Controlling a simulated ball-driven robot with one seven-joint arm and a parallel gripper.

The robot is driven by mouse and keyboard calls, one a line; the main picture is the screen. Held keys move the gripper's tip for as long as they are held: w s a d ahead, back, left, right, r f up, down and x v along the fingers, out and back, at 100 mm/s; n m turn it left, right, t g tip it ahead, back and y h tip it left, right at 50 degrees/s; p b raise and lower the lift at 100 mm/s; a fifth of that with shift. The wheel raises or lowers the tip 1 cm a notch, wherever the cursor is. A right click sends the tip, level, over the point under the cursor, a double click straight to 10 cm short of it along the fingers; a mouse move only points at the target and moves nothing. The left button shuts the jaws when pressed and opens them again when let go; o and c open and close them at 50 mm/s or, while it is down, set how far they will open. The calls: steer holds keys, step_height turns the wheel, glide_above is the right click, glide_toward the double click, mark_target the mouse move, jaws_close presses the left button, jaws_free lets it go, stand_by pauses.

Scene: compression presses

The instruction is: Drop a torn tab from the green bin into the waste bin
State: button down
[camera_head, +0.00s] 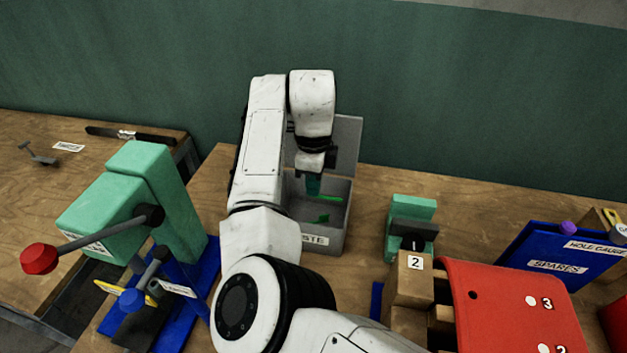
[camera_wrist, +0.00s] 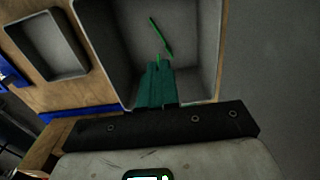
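The grey waste bin (camera_head: 335,236), its label partly hidden by my arm, stands on the bench beyond my arm. In the wrist view its inner wall (camera_wrist: 206,45) surrounds the space ahead of my fingers. My gripper (camera_head: 313,190) points down over the bin's opening; its teal fingers (camera_wrist: 157,66) are close together. Another green piece (camera_head: 321,218) lies lower in the bin. A long thin green strip (camera_wrist: 160,36) shows ahead of the fingertips. I cannot make out the green bin.
A green press (camera_head: 130,205) with a red-knobbed lever (camera_head: 38,258) stands at left. A smaller green device (camera_head: 411,215), wooden blocks (camera_head: 412,285), a red numbered panel (camera_head: 510,305) and a blue spares bin (camera_head: 555,262) occupy the right. A green wall (camera_head: 450,95) rises behind the bench.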

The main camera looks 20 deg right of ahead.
steer(key=c, duration=1.8)
jaws_free()
steer(key=o, duration=0.5)
step_height(320, 180, up, 11)
steer(key=b, duration=0.1)
steer(key=shift+f, duration=0.15)
